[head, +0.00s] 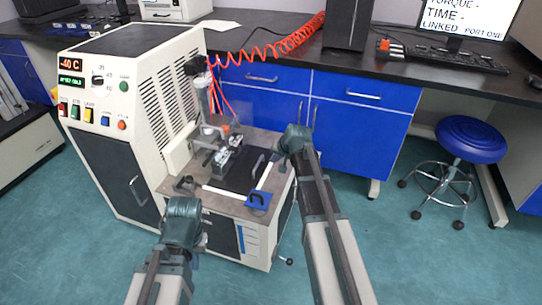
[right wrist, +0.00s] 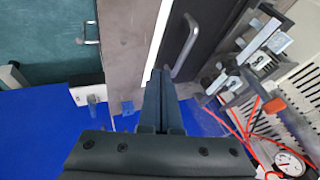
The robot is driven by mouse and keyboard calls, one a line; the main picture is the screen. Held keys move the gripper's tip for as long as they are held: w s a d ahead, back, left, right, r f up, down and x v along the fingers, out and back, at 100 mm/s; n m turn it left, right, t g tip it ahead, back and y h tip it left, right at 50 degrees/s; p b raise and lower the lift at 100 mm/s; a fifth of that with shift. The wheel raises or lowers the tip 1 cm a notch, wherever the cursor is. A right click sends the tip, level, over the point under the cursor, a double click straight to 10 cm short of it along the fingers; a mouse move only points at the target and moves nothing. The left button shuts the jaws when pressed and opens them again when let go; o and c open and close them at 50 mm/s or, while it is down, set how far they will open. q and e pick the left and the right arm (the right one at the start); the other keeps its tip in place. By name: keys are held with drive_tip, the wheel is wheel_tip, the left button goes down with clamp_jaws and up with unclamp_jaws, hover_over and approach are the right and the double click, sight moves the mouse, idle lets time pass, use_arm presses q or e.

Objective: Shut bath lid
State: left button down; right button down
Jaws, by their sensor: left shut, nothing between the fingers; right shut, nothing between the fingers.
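The bath lid (head: 239,172) looks like a dark panel with a bar handle (head: 257,164), set in the grey top of the white cabinet machine. In the right wrist view, the dark panel (right wrist: 207,22) and its handle (right wrist: 187,47) lie just ahead of my fingers, beside a white strip. I cannot tell how far the lid is open. My right gripper (right wrist: 159,88) is shut and empty, near the panel's right side in the head view. My left gripper (head: 184,212) is shut and empty in front of the machine; its fingertips are mostly hidden.
A metal test fixture (head: 224,152) and a post with red tubing (head: 213,92) stand behind the panel. A blue square piece (head: 258,199) sits at the machine top's front right corner. A blue stool (head: 470,139) stands at right. Blue cabinets (head: 350,145) stand behind.

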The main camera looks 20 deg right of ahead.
drive_tip(key=p+v, duration=0.4)
drive_tip(key=v, duration=0.2)
drive_tip(key=shift+s+r, duration=0.2)
drive_tip(key=shift+r, duration=0.05)
drive_tip(key=shift+d, duration=0.1)
drive_tip(key=s+a+n+g, duration=0.1)
drive_tip(key=s+a, duration=0.1)
drive_tip(key=s, duration=0.1)
drive_tip(key=s+a+f+n+g, duration=0.1)
drive_tip(key=s+a, duration=0.2)
drive_tip(key=s+a+f+n, duration=0.1)
drive_tip(key=s+a, duration=0.1)
drive_tip(key=s, duration=0.1)
drive_tip(key=shift+s+a+f+g, duration=0.2)
drive_tip(key=shift+s+a+g, duration=0.05)
drive_tip(key=shift+s+g, duration=0.15)
drive_tip(key=s+a+n+g+h, duration=0.35)
drive_tip(key=s+a+n, duration=0.35)
drive_tip(key=s+a, duration=0.85)
wheel_tip(320, 180, up, 29)
drive_tip(key=p, duration=3)
drive_tip(key=shift+s+d+y+p, duration=0.25)
drive_tip(key=shift+s+y+p, duration=0.05)
drive_tip(key=shift+y, duration=0.05)
